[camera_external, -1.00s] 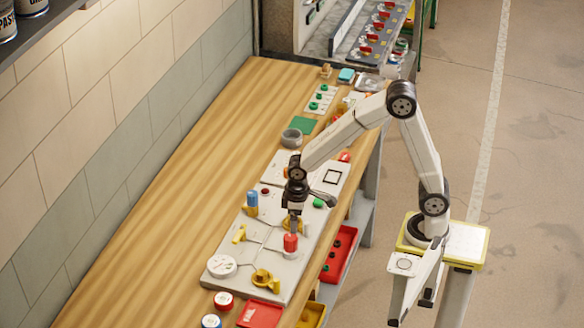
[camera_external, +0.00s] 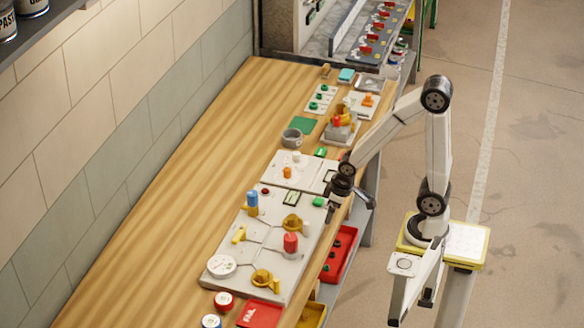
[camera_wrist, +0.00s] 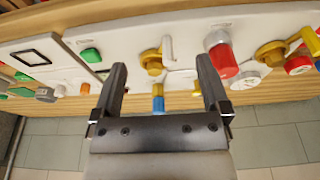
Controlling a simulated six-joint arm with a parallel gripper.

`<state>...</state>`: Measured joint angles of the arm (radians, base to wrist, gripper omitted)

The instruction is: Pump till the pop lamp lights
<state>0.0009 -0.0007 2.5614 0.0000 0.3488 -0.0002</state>
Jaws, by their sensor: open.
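The white valve panel (camera_external: 262,250) lies on the bench. It carries a red-capped cylinder (camera_external: 290,244), a blue-topped post (camera_external: 252,204), yellow valve fittings (camera_external: 292,223) and a white round dial (camera_external: 221,266). A small dark red round piece (camera_external: 265,191), perhaps the lamp, shows no clear glow. My gripper (camera_external: 333,216) is at the panel's right edge, apart from the red cylinder. In the wrist view my gripper (camera_wrist: 161,72) is open and empty. There the red cylinder (camera_wrist: 223,62) is just right of the right finger, and the blue post (camera_wrist: 158,103) shows between the fingers.
A green block (camera_external: 319,201) sits close to my gripper. A second white panel (camera_external: 283,178) with an orange knob lies farther back. The bench's left side is bare.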

